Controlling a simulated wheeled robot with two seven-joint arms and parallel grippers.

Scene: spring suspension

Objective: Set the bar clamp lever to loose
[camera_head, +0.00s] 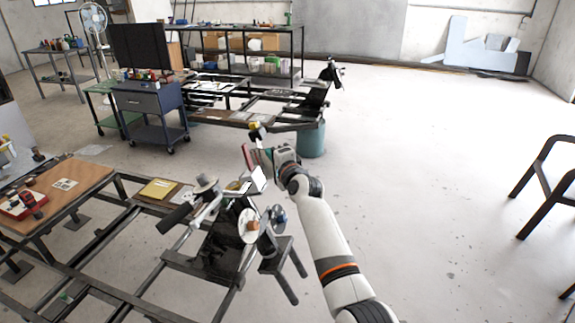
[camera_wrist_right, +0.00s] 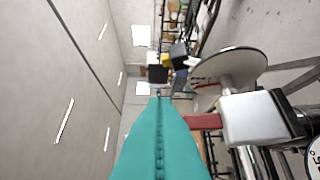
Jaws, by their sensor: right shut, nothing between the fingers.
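My right gripper (camera_head: 260,157) is in the middle of the head view, at the end of my white arm. Its fingers look shut and empty; a teal finger fills the lower middle of the right wrist view (camera_wrist_right: 160,140). A red bar, which looks like the clamp lever (camera_head: 247,155), stands just left of the fingers. In the right wrist view the red bar (camera_wrist_right: 203,121) runs from beside the teal finger to a pale metal block (camera_wrist_right: 255,118). The finger hides part of it; I cannot tell whether they touch. My left gripper is not in view.
The machine's dark frame has a disc (camera_head: 248,226) below the gripper; a large grey disc (camera_wrist_right: 230,65) is close in the wrist view. A small black-and-yellow part (camera_head: 255,130) stands just beyond the gripper. A wooden-topped table (camera_head: 85,183) is at left. The floor at right is mostly clear.

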